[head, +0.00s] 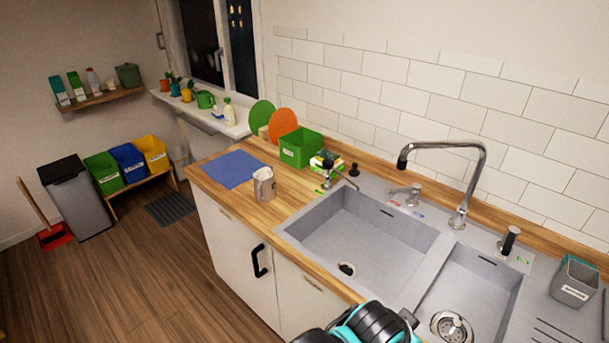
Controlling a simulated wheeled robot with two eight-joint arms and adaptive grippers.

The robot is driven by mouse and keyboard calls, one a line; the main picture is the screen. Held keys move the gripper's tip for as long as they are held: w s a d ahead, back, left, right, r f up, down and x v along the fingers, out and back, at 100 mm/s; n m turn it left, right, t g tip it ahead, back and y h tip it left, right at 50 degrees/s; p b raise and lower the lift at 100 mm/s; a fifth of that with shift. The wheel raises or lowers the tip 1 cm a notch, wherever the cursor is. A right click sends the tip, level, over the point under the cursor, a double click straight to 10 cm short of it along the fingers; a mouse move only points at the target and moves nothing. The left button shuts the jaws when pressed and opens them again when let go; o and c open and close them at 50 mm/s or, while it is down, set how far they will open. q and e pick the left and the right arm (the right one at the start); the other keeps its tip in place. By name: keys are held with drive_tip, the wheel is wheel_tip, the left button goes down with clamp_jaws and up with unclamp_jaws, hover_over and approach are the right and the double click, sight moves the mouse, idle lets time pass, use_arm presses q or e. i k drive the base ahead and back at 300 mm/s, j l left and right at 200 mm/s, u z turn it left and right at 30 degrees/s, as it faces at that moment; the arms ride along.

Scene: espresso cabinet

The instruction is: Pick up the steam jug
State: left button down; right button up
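A small pale, greyish-beige jug (263,186), which looks like the steam jug, stands upright on the wooden counter (215,202) left of the sink. It is beside the front right corner of a blue mat, and a dark mark or handle shows on its side. A black and teal part of my own arm comes in at the bottom edge, in front of the sink cabinet and well apart from the jug. Neither gripper's fingers show in the head view.
A blue mat (235,169) lies behind the jug to the left, and a green bin (300,149) stands behind it. The double sink (365,240) with its tall faucet (472,177) is to the right. A grey caddy (574,284) stands at the far right.

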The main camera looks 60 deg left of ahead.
sight(264, 177)
drive_tip(key=u, duration=2.2)
drive_tip(key=i+j+z, duration=0.15)
drive_tip(key=z, duration=0.3)
drive_tip(key=i+j+z, duration=0.15)
drive_tip(key=z, duration=0.25)
drive_tip(key=j+z, duration=0.25)
drive_tip(key=z, duration=0.2)
drive_tip(key=i, duration=0.05)
